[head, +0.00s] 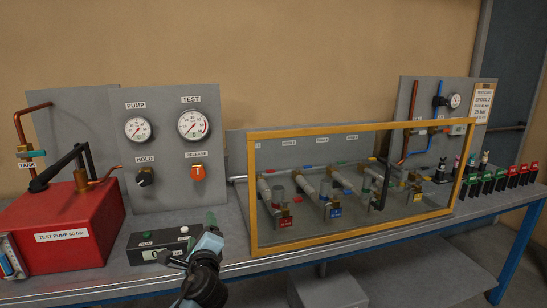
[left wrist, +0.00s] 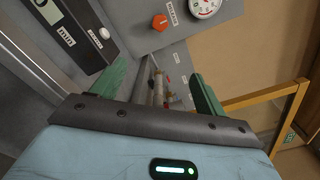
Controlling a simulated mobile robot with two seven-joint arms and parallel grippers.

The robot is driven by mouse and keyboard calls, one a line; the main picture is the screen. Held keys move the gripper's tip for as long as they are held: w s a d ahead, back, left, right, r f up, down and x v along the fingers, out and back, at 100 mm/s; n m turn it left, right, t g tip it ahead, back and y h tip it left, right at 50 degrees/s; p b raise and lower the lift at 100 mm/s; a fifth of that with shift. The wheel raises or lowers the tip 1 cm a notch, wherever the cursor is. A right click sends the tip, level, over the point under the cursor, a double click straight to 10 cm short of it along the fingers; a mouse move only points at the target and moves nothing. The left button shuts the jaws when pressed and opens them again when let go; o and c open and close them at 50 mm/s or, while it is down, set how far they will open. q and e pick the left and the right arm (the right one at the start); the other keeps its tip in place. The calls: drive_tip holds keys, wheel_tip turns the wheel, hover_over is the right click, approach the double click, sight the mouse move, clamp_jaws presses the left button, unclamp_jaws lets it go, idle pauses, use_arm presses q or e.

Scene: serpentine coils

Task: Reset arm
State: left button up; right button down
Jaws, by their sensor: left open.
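My left gripper (head: 204,230) is in the lower middle of the head view, above the front of the bench, just right of the small grey readout box (head: 158,246). Its green fingers point away towards the panel. In the left wrist view the two fingers of the gripper (left wrist: 165,90) stand wide apart with nothing between them. Beyond the gap I see the pipes behind the frame, out of reach of the fingers. My right gripper is in neither view.
A red test pump (head: 70,230) stands at the left. A gauge panel (head: 170,110) with an orange release knob (head: 198,172) stands behind my gripper. A yellow-framed clear guard (head: 252,190) covers several pipes and valves to the right. Red and green blocks (head: 488,186) sit at the far right.

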use_arm(q)
drive_tip(key=s+f+n+g+h, duration=0.2)
drive_tip(key=s+f+n, duration=0.2)
drive_tip(key=s+f, duration=0.65)
drive_tip(key=s+f+n+g+h, duration=0.35)
drive_tip(key=s+f, duration=0.35)
drive_tip(key=f, duration=0.7)
drive_tip(key=s+f+n, duration=0.3)
drive_tip(key=s+n, duration=0.1)
drive_tip(key=s, duration=0.5)
drive_tip(key=s+a+f+n+g+h, duration=0.1)
drive_tip(key=s+f+n, duration=0.2)
drive_tip(key=s, duration=0.6)
drive_tip(key=s+a+f+n+g, duration=0.1)
drive_tip(key=s+f+n, duration=0.2)
drive_tip(key=s+n, duration=0.2)
drive_tip(key=s, duration=0.3)
drive_tip(key=shift+s+f+n, duration=0.15)
drive_tip(key=shift+s+n, duration=0.2)
drive_tip(key=shift+s, duration=0.05)
drive_tip(key=shift+a+h, duration=0.1)
drive_tip(key=shift+h, duration=0.15)
